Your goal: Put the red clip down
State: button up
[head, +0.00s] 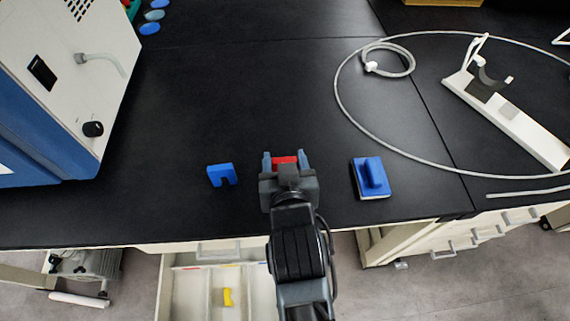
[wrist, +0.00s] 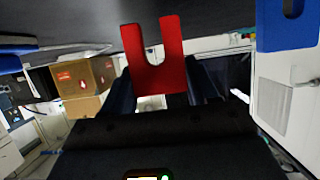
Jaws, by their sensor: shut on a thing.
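The red clip (head: 284,160) is held between the fingers of my gripper (head: 285,164) in the head view. My gripper is over the front part of the black bench (head: 250,90); I cannot tell whether the clip touches the top. In the wrist view the red clip (wrist: 155,60) is a flat U-shaped piece, its open end pointing up in the picture. The gripper fingers (wrist: 158,88) close on its lower part, which is partly hidden.
A blue clip (head: 221,174) lies left of my gripper, and a blue block (head: 371,178) lies right. A white-and-blue machine (head: 75,60) stands at left. A hose (head: 345,105) loops at right near a white stand (head: 508,115). An open drawer (head: 190,295) holds a yellow piece (head: 228,296).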

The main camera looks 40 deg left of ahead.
jog(key=shift+f, duration=1.05)
jog(key=shift+f, duration=0.1)
jog(key=o, duration=1)
